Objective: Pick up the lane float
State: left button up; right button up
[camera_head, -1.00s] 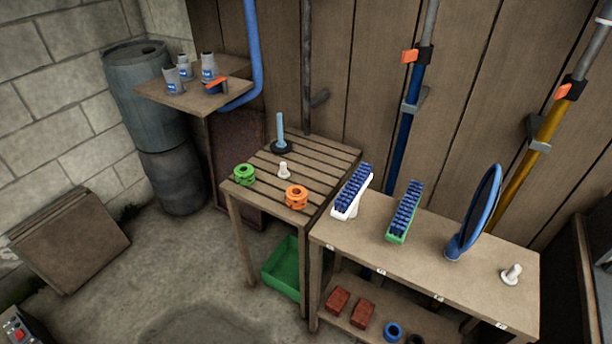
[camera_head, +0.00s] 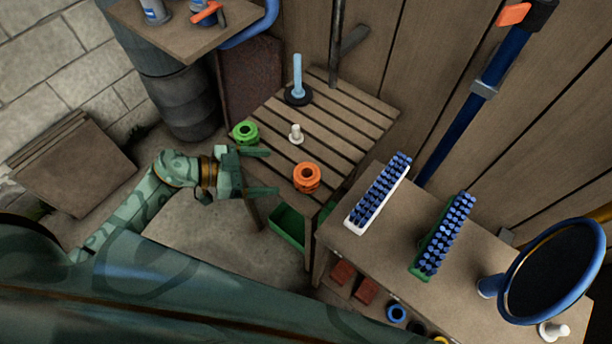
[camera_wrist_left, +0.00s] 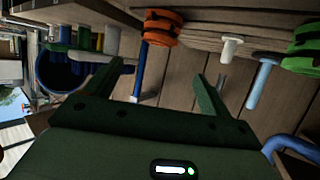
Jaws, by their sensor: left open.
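Two ribbed, ring-shaped floats stand on the slatted wooden table (camera_head: 345,132). The orange one (camera_head: 307,177) is near the front corner, and the green one (camera_head: 245,132) is at the left edge. Which one is the lane float is not marked. The left wrist view also shows the orange float (camera_wrist_left: 163,27) at the top and the green float (camera_wrist_left: 304,46) at the right edge. My left gripper (camera_head: 272,172) is open and empty, left of the orange float and in front of the green one, touching neither. My right gripper is not in view.
A white peg (camera_head: 296,134) stands between the floats, with a light-blue-handled plunger-like tool (camera_head: 298,82) behind. The bench on the right holds two blue-bristled brushes (camera_head: 380,192) (camera_head: 444,236) and a blue-rimmed round paddle (camera_head: 553,272). A green bin (camera_head: 289,226) is under the table.

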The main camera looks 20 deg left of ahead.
aim_at(312, 174)
pick_arm(q)
jog(key=b+x, duration=0.2)
jog(key=x, duration=0.6)
jog(key=shift+w+f, duration=0.1)
jog(key=shift+f, duration=0.05)
jog(key=b+x, duration=0.1)
jog(key=x, duration=0.1)
jog(key=b+x, duration=0.1)
jog(key=x, duration=0.1)
jog(key=shift+d+f+b, duration=0.25)
jog(key=shift+f+b, duration=0.15)
jog(key=shift+f, duration=0.15)
jog(key=shift+w+d, duration=0.15)
jog(key=shift+d, duration=0.05)
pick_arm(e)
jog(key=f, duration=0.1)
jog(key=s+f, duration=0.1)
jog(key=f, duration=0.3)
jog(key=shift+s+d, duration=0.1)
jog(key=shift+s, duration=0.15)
pick_arm(q)
jog(key=c, duration=1.1)
